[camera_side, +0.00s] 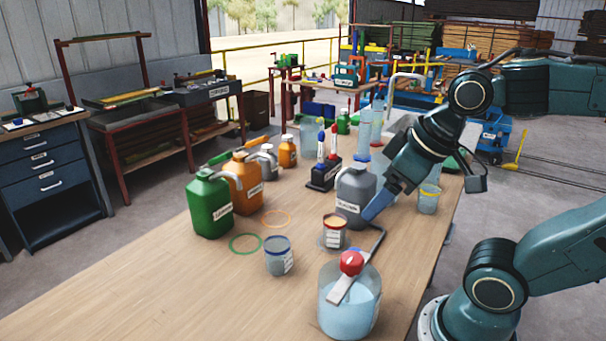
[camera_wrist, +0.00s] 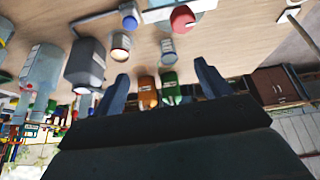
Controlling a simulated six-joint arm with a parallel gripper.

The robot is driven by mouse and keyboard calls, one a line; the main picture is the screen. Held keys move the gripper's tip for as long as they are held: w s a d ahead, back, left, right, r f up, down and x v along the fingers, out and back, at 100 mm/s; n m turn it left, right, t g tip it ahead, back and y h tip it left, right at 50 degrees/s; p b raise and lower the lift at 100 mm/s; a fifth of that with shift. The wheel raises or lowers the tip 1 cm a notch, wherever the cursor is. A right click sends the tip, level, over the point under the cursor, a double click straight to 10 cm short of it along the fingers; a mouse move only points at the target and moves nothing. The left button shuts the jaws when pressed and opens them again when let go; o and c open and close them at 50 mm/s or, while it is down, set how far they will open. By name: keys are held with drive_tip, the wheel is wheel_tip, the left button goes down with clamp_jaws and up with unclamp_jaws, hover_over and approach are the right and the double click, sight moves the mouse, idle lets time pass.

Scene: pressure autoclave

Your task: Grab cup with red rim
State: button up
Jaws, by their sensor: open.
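A small clear cup (camera_side: 334,236) with orange contents and a reddish-looking rim stands upright on the wooden table in the side view, right of a blue-rimmed cup (camera_side: 278,258). The orange-filled cup also shows in the upside-down wrist view (camera_wrist: 120,44), as does the blue-rimmed cup (camera_wrist: 167,50). My gripper (camera_side: 376,207) is open and empty, tilted down, above and to the right of the orange-filled cup and apart from it. Its two fingers also show in the wrist view (camera_wrist: 161,76), with the cups beyond them. The fingertips' exact height is hard to tell.
A grey jug (camera_side: 355,192) stands close behind the cup and my gripper. A large beaker (camera_side: 349,305) with a red-knobbed tool across it stands in front. Green (camera_side: 209,205) and orange (camera_side: 245,182) jugs stand left. The table's front left is clear.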

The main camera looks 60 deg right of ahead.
drive_tip(key=w+d+f, duration=0.6)
drive_tip(key=w, duration=0.1)
approach(345, 223)
drive_tip(key=shift+w, duration=0.2)
drive_tip(key=shift+f, duration=0.1)
drive_tip(key=shift+x, duration=4.2)
drive_tip(key=shift+w, duration=0.25)
drive_tip(key=shift+x, duration=2.5)
drive_tip(key=shift+w, duration=0.15)
drive_tip(key=c, duration=1.3)
drive_tip(key=shift+o, duration=0.2)
